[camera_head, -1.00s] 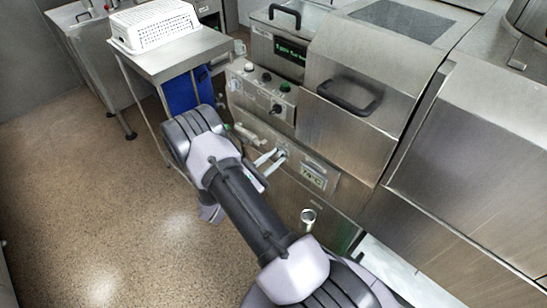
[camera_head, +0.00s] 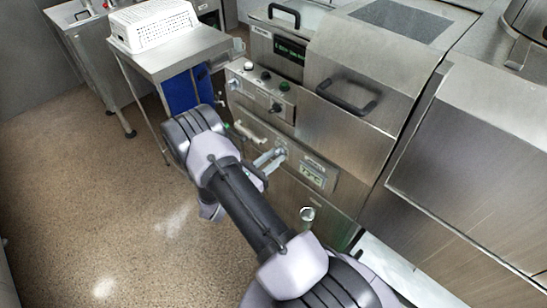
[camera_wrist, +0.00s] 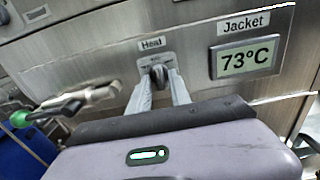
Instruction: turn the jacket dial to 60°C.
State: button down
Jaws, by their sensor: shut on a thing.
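The dark dial (camera_wrist: 158,73) sits on the steel front panel under a label reading Heat. My gripper (camera_wrist: 162,82) is shut on it, with one pale finger on each side. To the right, under a label reading Jacket, the display (camera_wrist: 245,60) reads 73°C. In the head view my gripper (camera_head: 272,160) reaches the panel just left of the same display (camera_head: 312,174), whose digits are blurred there. The dial is mostly hidden there by the fingers.
Above is a control panel with knobs (camera_head: 262,88). A short pipe (camera_head: 307,214) sticks out below. A white perforated basket (camera_head: 153,25) stands on a side table (camera_head: 185,58).

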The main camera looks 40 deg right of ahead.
jog(key=c, duration=1.5)
grip_release()
jog(key=shift+o, duration=0.2)
jog(key=s+a+p, duration=0.1)
jog(key=a+p, duration=0.1)
jog(key=a, duration=1.5)
jog(key=shift+s+a+p, duration=0.2)
jog(key=shift+p, duration=0.1)
